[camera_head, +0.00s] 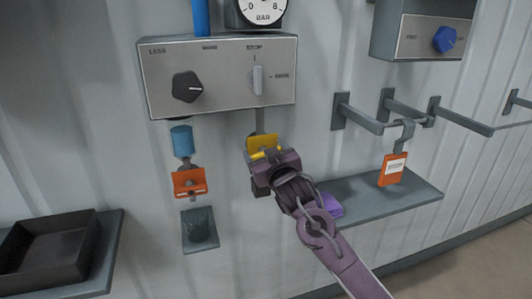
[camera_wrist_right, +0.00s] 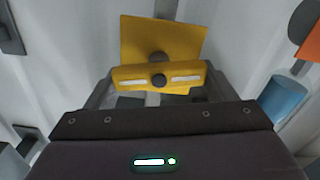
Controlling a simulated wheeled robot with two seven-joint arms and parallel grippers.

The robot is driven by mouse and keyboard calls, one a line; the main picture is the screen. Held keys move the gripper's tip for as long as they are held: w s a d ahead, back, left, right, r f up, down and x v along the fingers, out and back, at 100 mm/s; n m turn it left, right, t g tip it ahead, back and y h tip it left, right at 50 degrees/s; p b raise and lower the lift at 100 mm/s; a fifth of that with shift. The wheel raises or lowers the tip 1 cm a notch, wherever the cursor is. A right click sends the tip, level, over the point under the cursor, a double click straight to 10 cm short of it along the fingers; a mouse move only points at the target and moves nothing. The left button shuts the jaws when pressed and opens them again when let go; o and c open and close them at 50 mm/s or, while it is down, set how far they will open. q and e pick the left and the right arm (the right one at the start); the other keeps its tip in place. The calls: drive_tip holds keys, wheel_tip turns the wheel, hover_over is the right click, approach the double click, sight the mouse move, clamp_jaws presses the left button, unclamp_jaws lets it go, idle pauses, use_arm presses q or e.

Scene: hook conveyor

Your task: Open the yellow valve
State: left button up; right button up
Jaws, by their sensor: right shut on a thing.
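The yellow valve (camera_head: 261,142) is on the wall below the right part of the control box in the head view. In the right wrist view its yellow plate (camera_wrist_right: 178,38) stands behind a yellow handle bar (camera_wrist_right: 160,78) with a dark centre bolt. My right gripper (camera_head: 262,160) is at the valve, coming from the lower right, and is shut on the handle bar. The fingers show on both sides of the bar in the right wrist view, and the gripper body hides the valve's lower part. My left gripper is in neither view.
A control box (camera_head: 222,100) with a black knob and a switch is above the valve. An orange valve (camera_head: 189,182) and a blue cylinder (camera_head: 182,141) are to the left. A shelf (camera_head: 418,196) with a purple object (camera_head: 329,206) is right, below hooks holding an orange tag (camera_head: 392,170). A black tray (camera_head: 45,252) is lower left.

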drive_tip(key=n, duration=0.3)
drive_tip(key=shift+a+f+n+b, duration=0.15)
drive_tip(key=shift+n+b, duration=0.15)
drive_tip(key=shift+b, duration=0.05)
drive_tip(key=n+b, duration=0.1)
drive_tip(key=n, duration=0.2)
drive_tip(key=shift+s+a+f+n, duration=0.1)
drive_tip(key=shift+n, duration=0.3)
drive_tip(key=n+b, duration=0.2)
drive_tip(key=n, duration=0.1)
drive_tip(key=shift+f+n, duration=0.2)
drive_tip(key=shift+n, duration=0.1)
drive_tip(key=shift+a+f+n+b, duration=0.15)
drive_tip(key=shift+n+b, duration=1.05)
drive_tip(key=shift+n, duration=1)
drive_tip(key=o, duration=1)
